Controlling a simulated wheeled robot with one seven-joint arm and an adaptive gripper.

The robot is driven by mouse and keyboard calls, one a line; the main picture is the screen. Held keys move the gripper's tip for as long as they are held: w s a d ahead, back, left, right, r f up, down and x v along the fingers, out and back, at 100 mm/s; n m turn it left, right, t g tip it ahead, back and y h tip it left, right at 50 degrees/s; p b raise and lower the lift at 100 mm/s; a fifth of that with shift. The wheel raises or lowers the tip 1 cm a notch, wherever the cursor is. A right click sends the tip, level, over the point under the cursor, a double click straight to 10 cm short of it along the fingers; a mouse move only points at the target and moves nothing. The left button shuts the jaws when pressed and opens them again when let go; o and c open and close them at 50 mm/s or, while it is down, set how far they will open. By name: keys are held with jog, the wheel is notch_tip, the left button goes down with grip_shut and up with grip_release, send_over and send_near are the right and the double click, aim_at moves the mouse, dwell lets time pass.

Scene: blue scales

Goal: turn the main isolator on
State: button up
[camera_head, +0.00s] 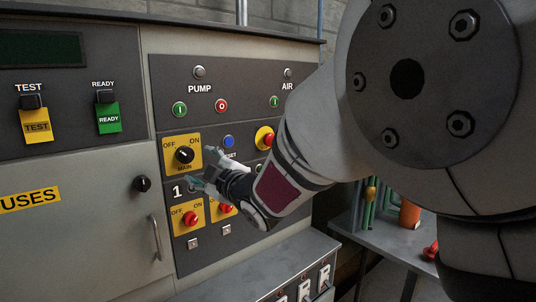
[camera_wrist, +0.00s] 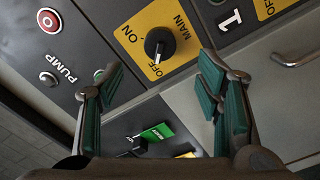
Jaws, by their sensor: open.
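The main isolator is a black rotary knob (camera_head: 184,155) on a yellow plate marked OFF at upper left, ON at upper right and MAIN below. In the wrist view the knob (camera_wrist: 159,44) stands ahead, beyond the fingertips and roughly centred between them. Its pale mark points down in that view, seemingly towards the OFF side; the exact angle is hard to read. My gripper (camera_head: 204,172) is open and empty, just right of and below the knob in the head view. In the wrist view its two green-padded fingers (camera_wrist: 160,72) are spread wide apart, apart from the knob.
Two smaller red knobs (camera_head: 191,218) on yellow plates sit below, one partly behind my gripper. A red emergency button (camera_head: 265,138), a blue button (camera_head: 228,141) and pump buttons (camera_head: 221,106) are nearby. A black cabinet knob (camera_head: 141,184) and door handle (camera_head: 156,237) protrude at left.

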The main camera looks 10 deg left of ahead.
aim_at(189, 157)
jog(key=x, duration=0.9)
jog(key=shift+p, duration=0.3)
jog(key=shift+d, duration=0.1)
jog(key=c, duration=1.2)
